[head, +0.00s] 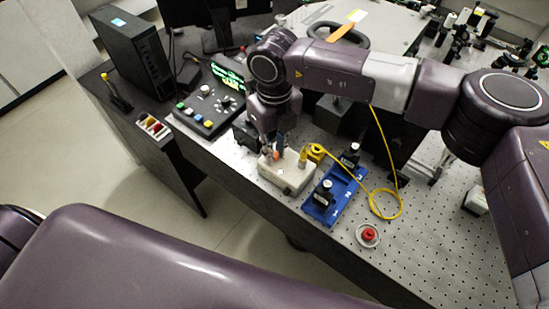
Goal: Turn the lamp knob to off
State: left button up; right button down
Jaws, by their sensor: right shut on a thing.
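A cream lamp box (287,178) sits on the perforated bench, with a yellow cable fitting at its right back corner. My right gripper (276,153) points down onto the top of this box from behind. Its fingers are shut on the lamp knob, which they mostly hide, so I cannot read the knob's setting. A small orange spot shows at the fingertips. My left arm crosses the bottom left, and its gripper is out of view.
A blue tray (345,186) with black-bodied parts stands right of the lamp box. A yellow cable (386,216) loops beyond it, near a red button (368,234). A black control panel (205,104) with a lit screen lies to the left.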

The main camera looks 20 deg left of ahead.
aim_at(275, 153)
jog(key=n+b, duration=0.1)
jog(key=b, duration=0.1)
jog(key=n+b, duration=0.2)
jog(key=b, duration=0.1)
jog(key=shift+f+n, duration=0.3)
jog(key=shift+r+n+b, duration=0.3)
jog(key=shift+n+b, duration=1.1)
jog(key=shift+b, duration=0.05)
jog(key=c, duration=1.8)
grip_release()
jog(key=shift+c, duration=0.2)
jog(key=shift+r, duration=0.1)
notch_tip(275, 153, up, 12)
